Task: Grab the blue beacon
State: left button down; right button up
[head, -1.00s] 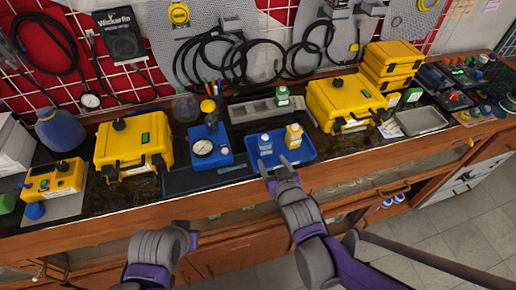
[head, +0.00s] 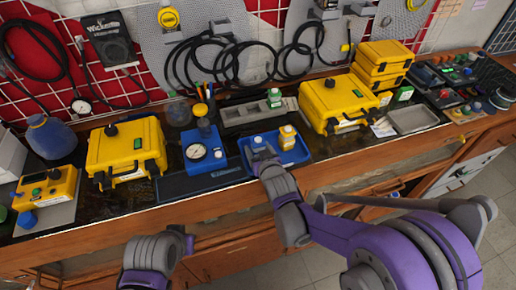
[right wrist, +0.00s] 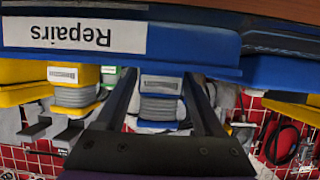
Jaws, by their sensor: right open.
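The blue beacon stands in the left part of the blue tray (head: 297,158). In the right wrist view, which is upside down, the blue beacon (right wrist: 160,112) has a grey ribbed body, a pale label and blue ends. It lies between the two dark fingers of my right gripper (right wrist: 160,95), with some gap on both sides. In the head view my right gripper (head: 262,153) hides most of the beacon; only its pale top shows. A similar yellow beacon (head: 287,137) stands to the right in the tray.
A blue gauge box (head: 208,158) stands just left of the tray. A grey bin with a green-topped item (head: 274,98) is behind it. Yellow cases (head: 126,150) (head: 337,103) stand on both sides. The tray front carries a "Repairs" label (right wrist: 75,36).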

jog(key=shift+c, duration=0.3)
grip_shut()
jog(key=shift+r, duration=0.15)
